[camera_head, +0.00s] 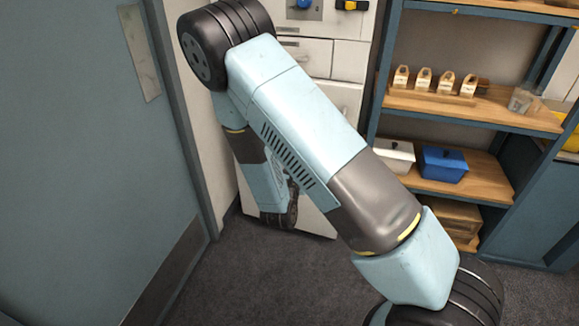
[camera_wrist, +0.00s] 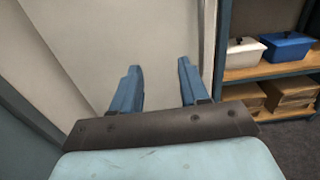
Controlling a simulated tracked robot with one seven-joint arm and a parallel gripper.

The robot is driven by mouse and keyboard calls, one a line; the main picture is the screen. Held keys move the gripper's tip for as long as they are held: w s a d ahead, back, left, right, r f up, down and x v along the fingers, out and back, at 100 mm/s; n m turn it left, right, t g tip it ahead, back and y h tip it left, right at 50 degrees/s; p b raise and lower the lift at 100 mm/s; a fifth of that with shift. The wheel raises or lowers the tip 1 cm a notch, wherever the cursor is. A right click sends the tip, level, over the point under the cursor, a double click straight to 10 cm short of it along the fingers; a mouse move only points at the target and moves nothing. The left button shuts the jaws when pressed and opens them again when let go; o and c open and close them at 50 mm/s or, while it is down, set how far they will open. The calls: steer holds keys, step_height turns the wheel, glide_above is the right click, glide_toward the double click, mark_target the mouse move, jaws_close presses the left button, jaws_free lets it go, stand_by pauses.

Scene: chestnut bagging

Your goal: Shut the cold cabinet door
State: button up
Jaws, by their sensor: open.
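A pale cabinet (camera_head: 305,56) with several flat front panels stands behind my arm in the head view; I take it to be the cold cabinet. My arm covers much of its lower front, so I cannot tell how far its door stands open. In the wrist view a pale upright panel (camera_wrist: 95,45) fills the left and middle, with a vertical edge on its right. My gripper (camera_wrist: 158,78) is open and empty, its two blue fingers apart and pointing at this panel. Contact with it cannot be told.
A large blue-grey door (camera_head: 70,130) with a metal plate fills the left. A blue-framed shelf unit (camera_head: 490,108) stands right of the cabinet, holding small packets (camera_head: 435,80), a white box (camera_head: 396,157) and a blue box (camera_head: 443,164). Dark carpet (camera_head: 255,270) in front is clear.

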steer(key=v, duration=1.3)
steer(key=shift+s, duration=0.35)
steer(key=shift+a, duration=0.1)
steer(key=s+d+r+m+g+h, duration=0.3)
steer(key=d+r+m+g, duration=0.45)
steer(key=d+m, duration=0.25)
steer(key=s+d+r+m+g+h, duration=0.2)
steer(key=d+r+m+g+h, duration=0.2)
steer(key=d+r+m+g, duration=0.45)
steer(key=s+d+r+m+t+y, duration=0.1)
steer(key=s+r+m+t+y, duration=0.1)
steer(key=s+r+m+y, duration=0.4)
steer(key=s+d+r+m+t+y, duration=0.1)
steer(key=s+r+m+t+y, duration=0.1)
steer(key=s+r+m+y, duration=0.4)
step_height(320, 180, up, 5)
steer(key=shift+d+f+m+t+y, duration=0.2)
steer(key=shift+m+t+y, duration=0.15)
steer(key=shift+m, duration=0.5)
